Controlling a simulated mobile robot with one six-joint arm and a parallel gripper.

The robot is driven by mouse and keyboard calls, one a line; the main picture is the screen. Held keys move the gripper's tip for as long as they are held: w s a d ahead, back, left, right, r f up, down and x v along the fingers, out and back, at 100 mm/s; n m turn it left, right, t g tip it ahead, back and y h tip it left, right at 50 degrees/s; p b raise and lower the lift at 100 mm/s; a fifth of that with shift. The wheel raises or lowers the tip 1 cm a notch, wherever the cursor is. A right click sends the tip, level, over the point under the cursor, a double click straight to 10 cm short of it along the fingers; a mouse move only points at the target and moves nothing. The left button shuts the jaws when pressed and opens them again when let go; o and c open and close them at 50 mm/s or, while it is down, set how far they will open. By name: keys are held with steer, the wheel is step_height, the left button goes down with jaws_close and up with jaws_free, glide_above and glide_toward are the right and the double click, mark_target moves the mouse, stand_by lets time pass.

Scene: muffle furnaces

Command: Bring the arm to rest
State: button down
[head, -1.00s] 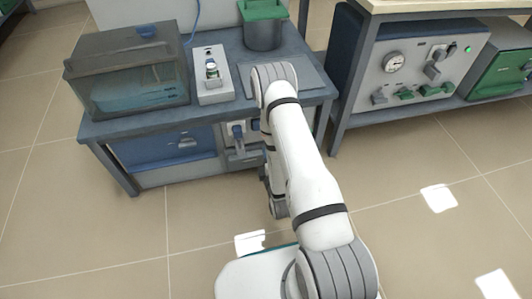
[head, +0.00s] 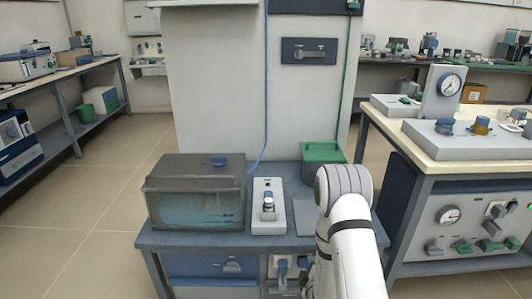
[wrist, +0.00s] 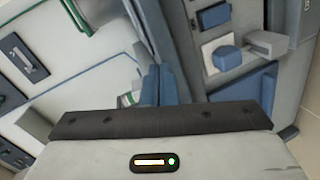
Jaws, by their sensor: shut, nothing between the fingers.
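My arm (head: 345,235) rises from the bottom right of the head view, its upper joint in front of the workbench. My gripper is hidden in the head view. In the wrist view my gripper (wrist: 158,87) shows as two blue-grey fingers close together above the dark bar of its body. It is shut and empty. Beyond it, tilted in the picture, is the bench's front with a blue knob (wrist: 227,58) on a white plate.
The bench (head: 185,240) carries a clear-walled box (head: 195,192), a white device (head: 268,215) and a green-topped container (head: 322,155). A second bench (head: 440,168) with gauges and knobs stands close on the right. Open floor (head: 70,240) lies to the left.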

steer(key=s+r+m+g+p, duration=0.2)
steer(key=r+m+g+p, duration=0.3)
steer(key=r, duration=1)
steer(key=s+r+m+g+p, duration=0.1)
steer(key=r+m+p, duration=0.1)
steer(key=r+p, duration=0.9)
steer(key=s+r+m+g+p, duration=0.3)
steer(key=s+r+m+p, duration=0.1)
steer(key=s+r, duration=0.8)
steer(key=s+r+m+g+p, duration=0.3)
steer(key=s+r+p, duration=0.3)
steer(key=s+r, duration=0.6)
step_height(320, 180, up, 6)
steer(key=shift+s+d+f+m, duration=0.15)
steer(key=shift+s+f+m, duration=0.1)
steer(key=shift+m, duration=0.15)
